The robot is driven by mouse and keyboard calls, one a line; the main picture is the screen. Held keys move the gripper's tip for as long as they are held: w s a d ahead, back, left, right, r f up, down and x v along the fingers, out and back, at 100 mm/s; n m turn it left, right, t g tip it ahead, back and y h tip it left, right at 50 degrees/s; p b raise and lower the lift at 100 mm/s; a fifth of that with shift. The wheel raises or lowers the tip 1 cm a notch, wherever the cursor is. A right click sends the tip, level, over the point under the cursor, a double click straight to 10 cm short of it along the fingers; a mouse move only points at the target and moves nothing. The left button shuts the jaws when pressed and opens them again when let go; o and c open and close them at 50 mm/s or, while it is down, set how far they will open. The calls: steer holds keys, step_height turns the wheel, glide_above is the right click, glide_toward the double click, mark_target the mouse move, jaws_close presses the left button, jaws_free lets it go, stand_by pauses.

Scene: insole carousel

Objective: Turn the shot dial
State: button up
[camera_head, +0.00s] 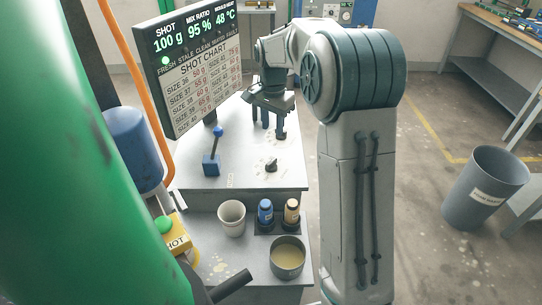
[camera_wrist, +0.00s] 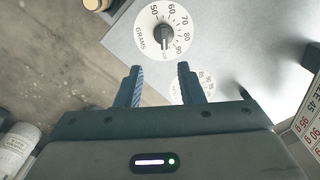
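The shot dial (camera_wrist: 164,36) is a white round face marked GRAMS, with numbers from 50 up and a dark knob. It lies beyond my fingertips in the wrist view, and its knob mark appears to point to the 100 end. In the head view the dial (camera_head: 271,166) is on the grey machine top, nearer the front edge. My gripper (camera_wrist: 159,69) is open and empty, with two blue fingers apart. In the head view my gripper (camera_head: 268,120) hangs above the machine top, behind the shot dial and near a second dial (camera_head: 281,136), which my fingers partly hide in the wrist view (camera_wrist: 188,86).
The screen (camera_head: 195,65) reads shot 100 g above a shot chart, left of my gripper. A blue lever (camera_head: 212,160) stands left of the shot dial. A white cup (camera_head: 231,218), two jars (camera_head: 278,213) and a pot (camera_head: 287,257) sit on the lower shelf.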

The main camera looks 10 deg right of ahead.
mark_target(272, 161)
steer(key=f, duration=0.9)
steer(key=w+f+p, duration=0.1)
steer(key=f, duration=0.4)
steer(key=shift+f, duration=0.3)
steer(key=shift+w, duration=0.1)
jaws_close()
